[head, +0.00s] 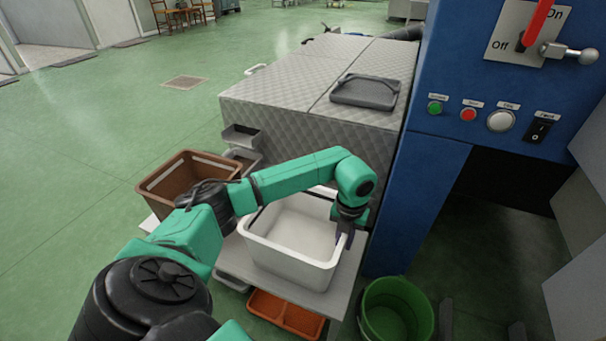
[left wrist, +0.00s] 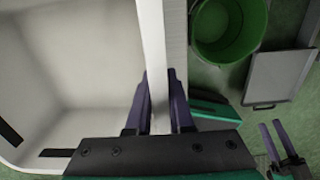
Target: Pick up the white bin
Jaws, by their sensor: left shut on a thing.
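The white bin (head: 290,263) is upright and looks empty; it appears to sit on a pale shelf (head: 338,289) beside the quilted grey machine. My left arm reaches across above it, and my left gripper (head: 345,236) is at its right wall. In the left wrist view my left gripper (left wrist: 160,104) has one finger inside and one outside the bin's wall (left wrist: 155,50), shut on it. The bin's interior (left wrist: 70,60) fills the left of that view. My right gripper (left wrist: 280,143) shows at the lower right of the left wrist view, fingers apart and empty.
A brown crate (head: 158,180) stands left of the bin. A green bucket (head: 424,318) is on the floor at the right, and an orange tray (head: 285,315) lies below the shelf. The blue control cabinet (head: 420,190) rises close on the right. Green floor is open at left.

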